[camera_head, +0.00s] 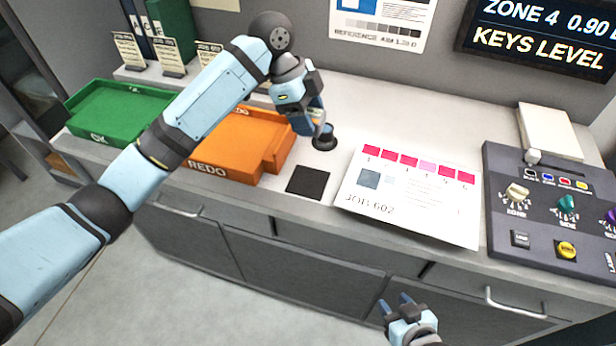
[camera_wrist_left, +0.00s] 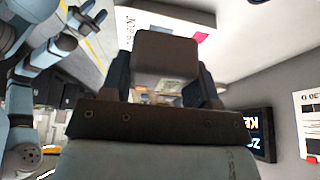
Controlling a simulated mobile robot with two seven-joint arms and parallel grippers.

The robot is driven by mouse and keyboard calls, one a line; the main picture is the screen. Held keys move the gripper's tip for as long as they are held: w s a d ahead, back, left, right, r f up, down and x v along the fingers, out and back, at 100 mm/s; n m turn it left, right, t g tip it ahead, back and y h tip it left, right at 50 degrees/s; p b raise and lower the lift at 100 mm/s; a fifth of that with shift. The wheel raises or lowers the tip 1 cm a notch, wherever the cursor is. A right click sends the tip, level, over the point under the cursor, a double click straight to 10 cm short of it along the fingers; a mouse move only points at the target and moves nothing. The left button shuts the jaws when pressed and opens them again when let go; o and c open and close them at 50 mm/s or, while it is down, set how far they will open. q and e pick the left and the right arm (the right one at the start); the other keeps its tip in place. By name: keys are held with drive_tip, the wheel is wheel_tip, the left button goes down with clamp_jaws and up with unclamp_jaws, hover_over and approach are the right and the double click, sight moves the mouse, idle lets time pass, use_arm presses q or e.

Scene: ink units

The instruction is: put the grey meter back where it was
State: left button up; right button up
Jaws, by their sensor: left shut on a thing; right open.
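In the left wrist view the grey meter (camera_wrist_left: 167,45) is a dark grey block between the two fingers. In the head view the meter is mostly hidden by the gripper, and I cannot tell whether it touches the holder. A flat black square (camera_head: 308,181) lies on the counter in front of the holder. My right gripper (camera_head: 406,303) is open and empty, in front of the counter's drawers.
An orange REDO tray (camera_head: 225,170) is left of the holder and a green OK tray (camera_head: 115,110) is further left. The JOB 602 sheet (camera_head: 410,215) lies to the right. A control console (camera_head: 550,215) and white pad (camera_head: 548,130) are at far right. The counter behind the sheet is clear.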

use_arm(q)
hover_over(313, 183)
drive_tip(key=a, duration=0.1)
drive_tip(key=f, duration=1.2)
drive_tip(key=shift+w+a+f, duration=0.1)
drive_tip(key=shift+w, duration=0.1)
wheel_tip(313, 183, down, 5)
drive_tip(key=shift+f+p, duration=0.1)
drive_tip(key=shift+p, duration=0.2)
drive_tip(key=o, duration=1)
drive_tip(key=v, duration=1.2)
